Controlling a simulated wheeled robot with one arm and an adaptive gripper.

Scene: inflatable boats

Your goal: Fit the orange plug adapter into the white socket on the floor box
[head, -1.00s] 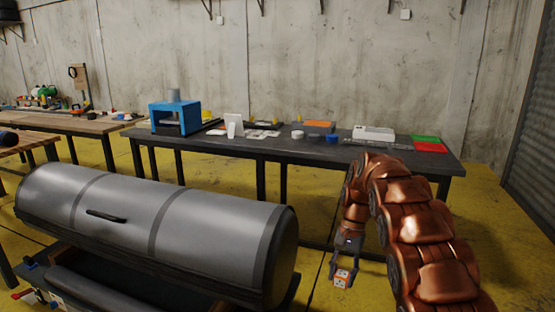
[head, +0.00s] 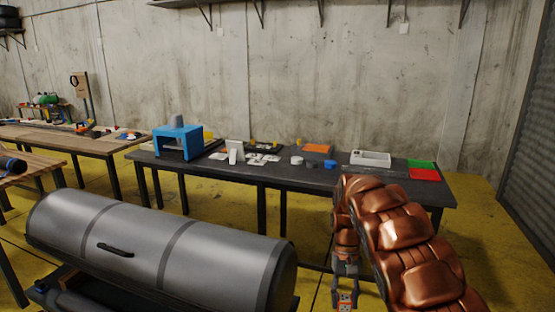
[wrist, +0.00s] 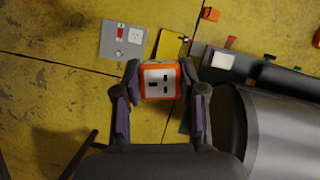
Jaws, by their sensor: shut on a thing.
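My gripper (wrist: 162,92) is shut on the orange plug adapter (wrist: 160,80), one finger on each side. The adapter is an orange block with a white face and dark slots turned to the wrist camera. In the head view, my gripper (head: 345,285) and the adapter (head: 345,300) are low at the bottom edge, partly cut off. In the wrist view, the grey floor box plate (wrist: 108,50) lies on the yellow floor, above and left of the adapter. It carries a white socket (wrist: 135,36) and a red switch (wrist: 120,33). The adapter appears apart from the socket.
A grey cylinder (head: 170,245) on a dark stand is left of my arm. A dark table (head: 280,176) with a blue frame (head: 178,140), a white tray (head: 370,158) and small parts stands behind. In the wrist view, a dark bar with a white block (wrist: 222,60) lies right of the adapter.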

